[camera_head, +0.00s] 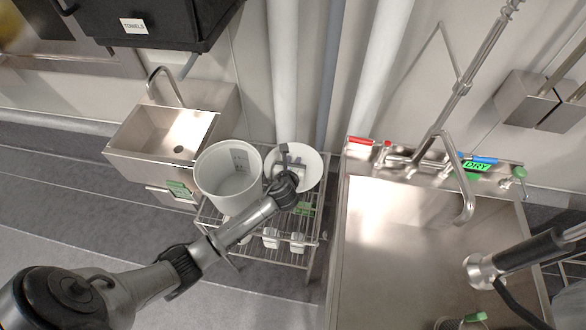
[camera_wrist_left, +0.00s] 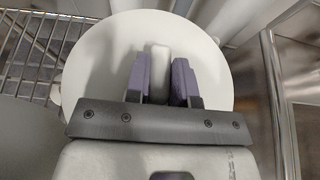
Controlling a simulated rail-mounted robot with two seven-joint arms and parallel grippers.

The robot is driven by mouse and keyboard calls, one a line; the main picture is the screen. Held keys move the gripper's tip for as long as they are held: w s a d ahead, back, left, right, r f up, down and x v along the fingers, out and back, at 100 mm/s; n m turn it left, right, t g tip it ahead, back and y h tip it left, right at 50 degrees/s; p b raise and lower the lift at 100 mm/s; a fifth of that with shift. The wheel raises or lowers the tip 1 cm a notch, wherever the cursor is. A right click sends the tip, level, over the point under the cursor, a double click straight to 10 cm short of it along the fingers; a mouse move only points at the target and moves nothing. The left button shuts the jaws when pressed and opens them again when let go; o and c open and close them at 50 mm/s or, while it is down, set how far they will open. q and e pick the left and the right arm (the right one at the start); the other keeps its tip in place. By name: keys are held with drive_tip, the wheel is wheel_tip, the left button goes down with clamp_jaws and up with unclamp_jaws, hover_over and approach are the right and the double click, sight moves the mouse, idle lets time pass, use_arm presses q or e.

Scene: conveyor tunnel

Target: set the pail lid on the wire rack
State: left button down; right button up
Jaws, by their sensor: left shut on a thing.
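The pail lid (camera_head: 309,162) is a round white disc at the back right of the wire rack (camera_head: 268,225). My left gripper (camera_head: 287,158) is over the lid. In the left wrist view the gripper's purple finger pads (camera_wrist_left: 161,80) are shut on the lid's pale upright handle (camera_wrist_left: 159,68), and the white disc (camera_wrist_left: 215,75) spreads around them. Rack wires (camera_wrist_left: 35,50) show left of the lid there. I cannot tell whether the lid touches the rack. My right gripper is not in view.
A white pail (camera_head: 228,185) stands on the rack's left part, close beside the lid. Small white items (camera_head: 284,240) sit on a lower shelf. A steel hand sink (camera_head: 160,135) is left; a large steel sink (camera_head: 385,250) is right. Pipes (camera_head: 288,70) rise behind.

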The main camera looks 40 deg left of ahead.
use_arm(q)
wheel_tip(320, 180, down, 3)
drive_tip(key=shift+f+b, duration=0.1)
drive_tip(key=shift+b, duration=0.4)
drive_tip(key=c, duration=1)
unclamp_jaws()
